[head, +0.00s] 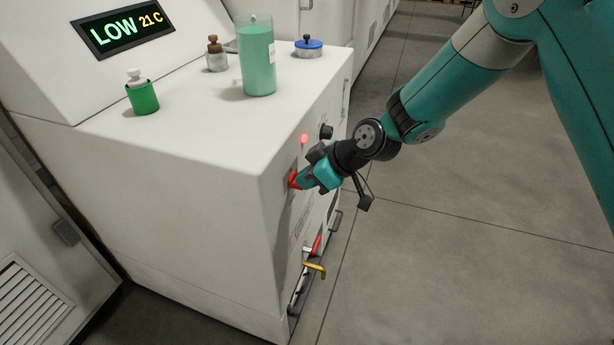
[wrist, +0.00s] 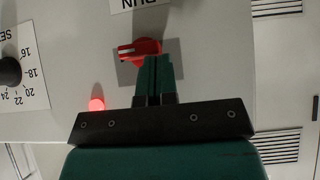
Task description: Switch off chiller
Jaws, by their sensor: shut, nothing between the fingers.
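The chiller (head: 190,190) is a white cabinet with a sloped display reading "LOW 21 C" (head: 122,27). Its red rotary switch (head: 293,180) is on the side panel, and it also shows in the wrist view (wrist: 140,50), lying roughly sideways under an upside-down "RUN" label (wrist: 140,3). A red lamp (head: 304,138) glows on the same panel; it also shows in the wrist view (wrist: 97,104). My gripper (head: 300,180) is shut and empty, its green fingertips (wrist: 158,62) at the red switch. The fingertips overlap part of the switch; whether they touch it I cannot tell.
A black dial (wrist: 9,71) with a numbered scale is beside the lamp. On the chiller top stand a green bottle (head: 143,97), a green-filled jar (head: 257,60) and a blue-lidded container (head: 308,46). Yellow (head: 316,269) and red handles are low on the panel. The floor right is clear.

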